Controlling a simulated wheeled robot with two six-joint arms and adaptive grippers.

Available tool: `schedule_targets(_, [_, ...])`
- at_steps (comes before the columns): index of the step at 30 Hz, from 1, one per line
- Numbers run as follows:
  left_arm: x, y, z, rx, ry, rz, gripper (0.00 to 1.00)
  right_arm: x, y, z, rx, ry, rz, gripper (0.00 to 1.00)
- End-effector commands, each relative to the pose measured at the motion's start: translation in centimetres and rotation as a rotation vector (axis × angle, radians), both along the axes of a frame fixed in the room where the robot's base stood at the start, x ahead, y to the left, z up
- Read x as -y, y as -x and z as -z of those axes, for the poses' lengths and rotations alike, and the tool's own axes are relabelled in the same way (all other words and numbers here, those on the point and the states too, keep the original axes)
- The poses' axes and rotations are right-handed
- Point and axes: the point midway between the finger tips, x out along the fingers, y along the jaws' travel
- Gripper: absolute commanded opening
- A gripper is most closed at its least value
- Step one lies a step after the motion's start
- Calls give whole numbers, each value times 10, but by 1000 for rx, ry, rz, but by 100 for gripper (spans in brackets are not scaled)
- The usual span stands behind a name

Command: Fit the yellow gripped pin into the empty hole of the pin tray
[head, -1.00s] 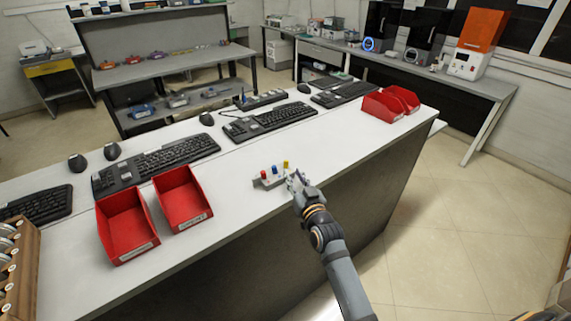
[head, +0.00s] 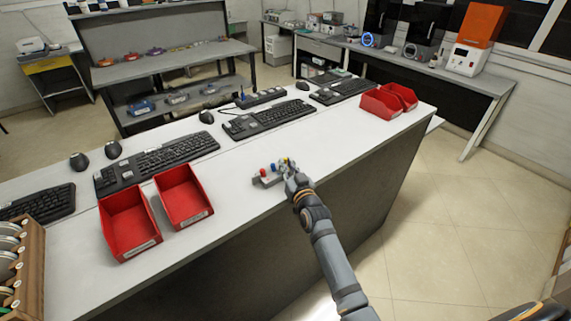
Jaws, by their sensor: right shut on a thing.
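The pin tray (head: 266,180) is a small grey block on the white bench, near its front edge. A red pin (head: 263,172) and a blue pin (head: 274,168) stand upright in it. My right gripper (head: 289,168) is at the tray's right end, shut on the yellow pin (head: 286,160). Only the top of the yellow pin shows; its lower part and the hole are hidden by the gripper, so I cannot tell whether the pin is in the hole.
Two red bins (head: 129,222) stand on the bench to the left, and more red bins (head: 381,103) at the right end. Keyboards (head: 268,119) and mice line the back. The bench top (head: 335,149) right of the tray is clear.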

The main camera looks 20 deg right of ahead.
Motion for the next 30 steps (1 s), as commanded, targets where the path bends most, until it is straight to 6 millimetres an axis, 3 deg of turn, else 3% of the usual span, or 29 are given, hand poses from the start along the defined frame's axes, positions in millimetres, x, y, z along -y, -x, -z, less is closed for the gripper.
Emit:
schedule_targets(3, [0,0,-1,0,0,0,34,0,0,-8,-1,2,-1,0])
schedule_targets(12, [0,0,6,1,0,0,34,0,0,-72,4,-1,-1,0])
schedule_targets(18, [0,-1,10,1,0,0,34,0,0,-97,1,0,0,0])
schedule_targets(23, [0,-1,11,2,0,0,34,0,0,-98,-1,1,-1,0])
schedule_targets(30, [0,-1,35,2,0,0,34,0,1,-77,23,21,-13,0])
